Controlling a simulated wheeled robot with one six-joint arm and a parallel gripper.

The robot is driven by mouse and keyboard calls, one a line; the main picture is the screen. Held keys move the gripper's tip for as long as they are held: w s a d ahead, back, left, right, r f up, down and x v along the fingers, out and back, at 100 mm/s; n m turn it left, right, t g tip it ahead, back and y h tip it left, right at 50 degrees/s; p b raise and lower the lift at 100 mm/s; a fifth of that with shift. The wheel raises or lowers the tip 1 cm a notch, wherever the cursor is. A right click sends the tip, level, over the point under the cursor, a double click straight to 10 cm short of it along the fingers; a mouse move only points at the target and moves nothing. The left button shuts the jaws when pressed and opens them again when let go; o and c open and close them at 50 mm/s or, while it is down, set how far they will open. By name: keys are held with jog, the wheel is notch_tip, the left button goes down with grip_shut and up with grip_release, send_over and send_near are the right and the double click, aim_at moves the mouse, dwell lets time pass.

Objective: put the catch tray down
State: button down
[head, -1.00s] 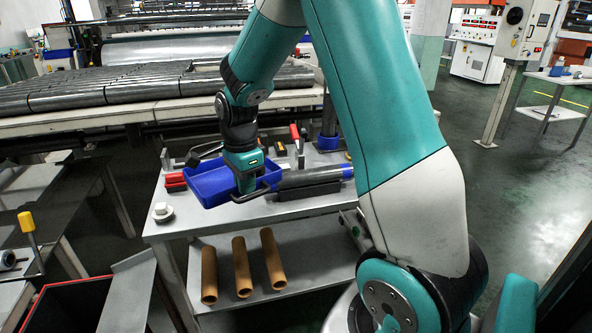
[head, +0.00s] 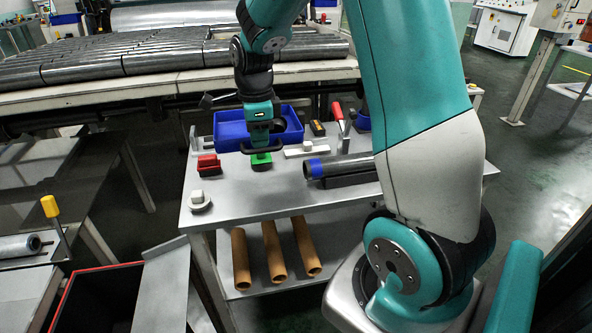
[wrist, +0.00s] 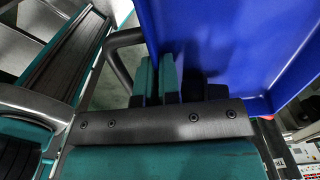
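The catch tray (head: 232,132) is a blue open box over the back left of the grey worktable (head: 285,203). It looks level; I cannot tell whether its base touches the tabletop. My gripper (head: 261,148) points down at the tray's near wall. In the wrist view the tray (wrist: 235,45) fills the upper right, and the gripper's teal fingers (wrist: 158,78) are close together at its wall edge. They look shut on that wall, though the fingertips are partly hidden.
A red block (head: 208,166) and a green block (head: 261,162) stand in front of the tray. A white knob (head: 200,202) is at the front left corner, a dark roll (head: 340,166) on the right. Brown tubes (head: 273,252) lie on the lower shelf.

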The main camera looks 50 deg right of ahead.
aim_at(267, 207)
notch_tip(267, 207, down, 18)
jog(key=shift+d+f+p, duration=0.1)
jog(key=shift+d+p, duration=0.05)
jog(key=shift+p, duration=0.55)
jog(key=c, duration=1.3)
grip_release()
jog(key=shift+s, duration=0.1)
jog(key=shift+c, duration=0.2)
